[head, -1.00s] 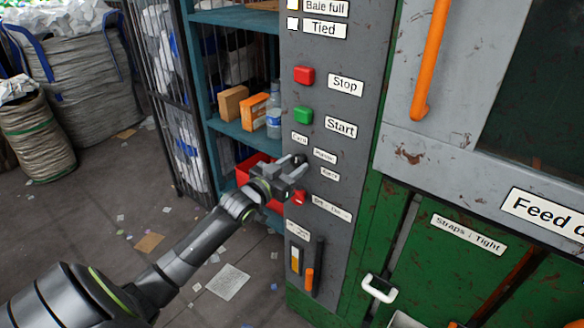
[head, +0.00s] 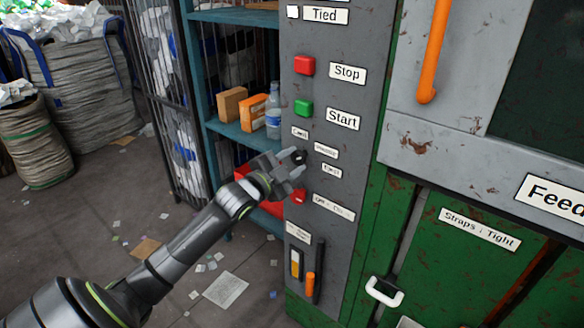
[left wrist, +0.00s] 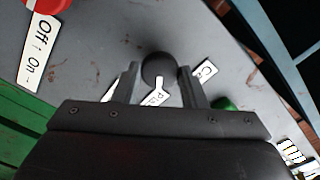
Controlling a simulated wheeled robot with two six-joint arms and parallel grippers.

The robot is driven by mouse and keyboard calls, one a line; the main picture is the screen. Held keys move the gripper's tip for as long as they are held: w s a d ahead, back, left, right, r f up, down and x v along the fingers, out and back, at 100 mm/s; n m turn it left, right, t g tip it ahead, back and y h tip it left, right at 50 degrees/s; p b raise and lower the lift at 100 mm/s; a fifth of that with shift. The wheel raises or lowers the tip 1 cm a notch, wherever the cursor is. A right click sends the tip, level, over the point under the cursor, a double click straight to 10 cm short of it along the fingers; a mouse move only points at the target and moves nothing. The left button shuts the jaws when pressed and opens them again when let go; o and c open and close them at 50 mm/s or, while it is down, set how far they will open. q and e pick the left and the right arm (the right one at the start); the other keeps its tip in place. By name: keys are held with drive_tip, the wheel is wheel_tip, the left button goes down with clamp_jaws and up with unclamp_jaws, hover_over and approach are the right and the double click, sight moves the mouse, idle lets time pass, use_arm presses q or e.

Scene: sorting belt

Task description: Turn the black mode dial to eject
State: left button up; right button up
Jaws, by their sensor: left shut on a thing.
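The black mode dial (left wrist: 158,68) is a round dark knob on the grey control panel (left wrist: 100,45). In the left wrist view it sits between the two fingertips. My left gripper (head: 299,163) is at the panel and shut on the dial; its fingers (left wrist: 158,80) flank the knob. In the head view the gripper hides part of the dial. Small labels stand beside it: a top one (head: 300,133), a middle one (head: 326,150) and the Eject label (head: 331,171). A white mark below the knob in the wrist view runs toward the partly hidden middle label. My right gripper is not in view.
Above the dial are the red Stop button (head: 304,66) and the green Start button (head: 303,108). A red knob (head: 298,196) by an Off/On label (head: 333,207) is just below. An orange lever (head: 310,285) sits lower. Shelves (head: 228,130) stand left of the panel.

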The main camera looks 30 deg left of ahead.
use_arm(q)
drive_tip(key=shift+f+m+b, duration=0.2)
drive_tip(key=shift+m+b, duration=0.2)
drive_tip(key=shift+m, duration=1)
drive_tip(key=m+b, duration=0.1)
drive_tip(key=m, duration=0.1)
drive_tip(key=shift+m+b, duration=0.3)
drive_tip(key=m+b, duration=0.1)
drive_tip(key=m, duration=0.1)
drive_tip(key=shift+m, duration=0.3)
drive_tip(key=shift+r+m, duration=0.1)
drive_tip(key=shift+m, duration=0.5)
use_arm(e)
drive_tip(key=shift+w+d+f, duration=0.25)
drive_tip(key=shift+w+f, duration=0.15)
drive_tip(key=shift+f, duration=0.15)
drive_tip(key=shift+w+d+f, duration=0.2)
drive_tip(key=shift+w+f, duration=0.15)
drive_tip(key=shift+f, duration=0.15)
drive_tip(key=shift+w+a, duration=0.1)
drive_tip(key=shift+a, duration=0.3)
